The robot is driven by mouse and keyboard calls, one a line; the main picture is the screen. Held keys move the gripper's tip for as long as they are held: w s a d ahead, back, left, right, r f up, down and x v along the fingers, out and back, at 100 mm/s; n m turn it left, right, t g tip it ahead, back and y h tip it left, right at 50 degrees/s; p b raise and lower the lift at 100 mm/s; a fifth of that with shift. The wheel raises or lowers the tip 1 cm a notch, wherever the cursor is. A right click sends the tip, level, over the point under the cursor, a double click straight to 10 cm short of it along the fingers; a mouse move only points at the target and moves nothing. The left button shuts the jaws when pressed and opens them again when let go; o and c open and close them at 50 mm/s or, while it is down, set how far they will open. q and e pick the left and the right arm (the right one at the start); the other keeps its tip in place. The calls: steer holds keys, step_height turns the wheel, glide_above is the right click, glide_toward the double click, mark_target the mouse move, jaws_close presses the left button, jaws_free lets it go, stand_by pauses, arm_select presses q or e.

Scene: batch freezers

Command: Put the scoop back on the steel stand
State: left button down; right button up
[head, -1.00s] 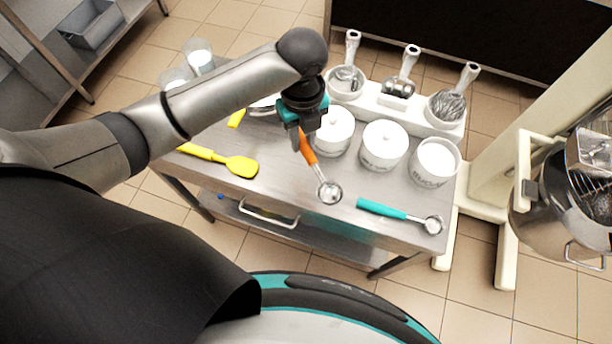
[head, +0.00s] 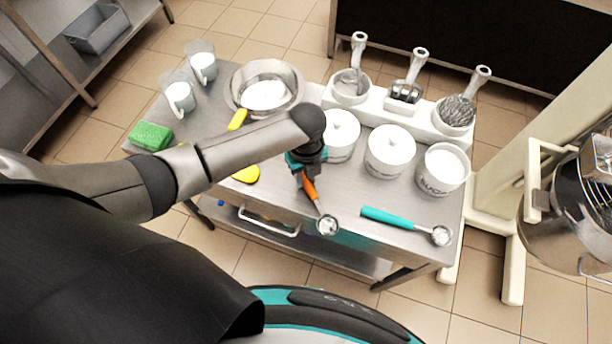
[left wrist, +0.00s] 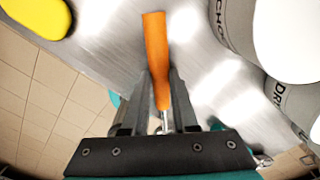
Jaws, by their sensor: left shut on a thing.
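My left gripper (head: 304,174) is shut on the orange handle of a scoop (head: 310,189), over the front part of the steel table (head: 357,190). In the head view the scoop's round metal bowl (head: 327,225) shows at the table's front edge. I cannot tell whether the scoop touches the table. In the left wrist view the orange handle (left wrist: 155,45) lies between the two fingers (left wrist: 160,85), and the bowl is hidden. A second scoop with a teal handle (head: 386,215) lies on the table to the right. My right gripper is out of view.
White lidded tubs (head: 390,151) and an open tub (head: 442,169) stand behind the scoops. A white rack (head: 425,124) holds several tools. A steel bowl (head: 264,88), two jugs, a green sponge (head: 150,136) and a yellow spatula are left. A mixer (head: 560,225) stands right.

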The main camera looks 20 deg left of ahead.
mark_target(306, 180)
arm_select(q)
steer(key=shift+f, duration=0.15)
steer(key=c, duration=0.7)
jaws_free()
step_height(306, 180, up, 12)
steer(key=p, duration=0.2)
steer(key=shift+r+p, duration=0.2)
steer(key=shift+p, duration=0.1)
